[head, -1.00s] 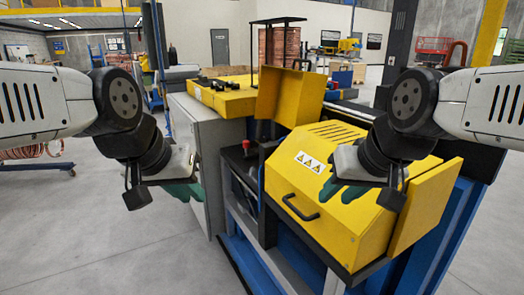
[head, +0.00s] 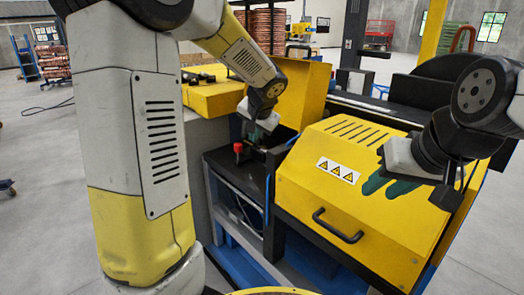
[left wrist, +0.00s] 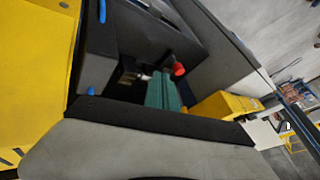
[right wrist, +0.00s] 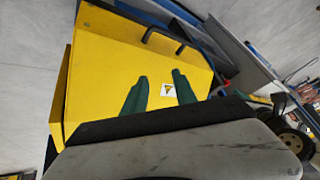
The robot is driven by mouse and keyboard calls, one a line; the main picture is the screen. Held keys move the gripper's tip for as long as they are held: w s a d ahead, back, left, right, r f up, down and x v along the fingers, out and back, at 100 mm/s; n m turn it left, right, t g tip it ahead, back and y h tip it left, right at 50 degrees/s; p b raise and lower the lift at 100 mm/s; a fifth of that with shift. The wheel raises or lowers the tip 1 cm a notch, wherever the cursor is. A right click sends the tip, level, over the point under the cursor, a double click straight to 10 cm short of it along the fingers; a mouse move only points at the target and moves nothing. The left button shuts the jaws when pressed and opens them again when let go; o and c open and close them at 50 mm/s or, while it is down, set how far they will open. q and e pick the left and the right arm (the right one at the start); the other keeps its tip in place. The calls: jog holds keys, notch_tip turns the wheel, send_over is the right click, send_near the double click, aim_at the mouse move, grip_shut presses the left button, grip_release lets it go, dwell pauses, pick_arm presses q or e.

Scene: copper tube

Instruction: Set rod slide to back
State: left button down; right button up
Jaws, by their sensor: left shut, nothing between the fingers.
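The yellow machine (head: 350,165) has a dark recess at its left end, beside a red knob (head: 238,148). My left gripper (head: 252,138) reaches down into this recess, close behind the knob. In the left wrist view its green fingers (left wrist: 164,92) are together and empty, next to the red knob (left wrist: 177,69). A small metallic part (left wrist: 130,76) shows in the dark recess beside the fingertips; I cannot tell if it is the rod slide or if they touch it. My right gripper (head: 385,183) is over the yellow hood; its green fingers (right wrist: 160,88) are apart with nothing between.
The upright yellow panel (head: 302,92) stands right behind my left gripper. A black handle (head: 338,226) sticks out of the hood's front. A yellow block (head: 212,97) lies on the grey cabinet at the back left.

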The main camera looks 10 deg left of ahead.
pick_arm(q)
jog(key=shift+w+d+f, duration=0.1)
jog(key=shift+w+d, duration=0.1)
jog(key=shift+w, duration=0.25)
jog(key=shift+w+d+f, duration=0.1)
jog(key=shift+w+d, duration=0.05)
jog(key=shift+w, duration=0.3)
send_near(242, 160)
jog(key=f, duration=0.1)
jog(key=d+f, duration=0.2)
jog(key=f, duration=0.1)
jog(key=shift+w+d+f, duration=0.15)
jog(key=shift+w+d, duration=0.05)
jog(key=shift+w, duration=0.05)
jog(key=a, duration=0.1)
jog(key=w+a, duration=0.1)
jog(key=a, duration=0.1)
jog(key=shift+w+f, duration=0.1)
jog(key=shift+w, duration=0.2)
jog(key=shift+w+a, duration=0.25)
jog(key=shift+a, duration=0.05)
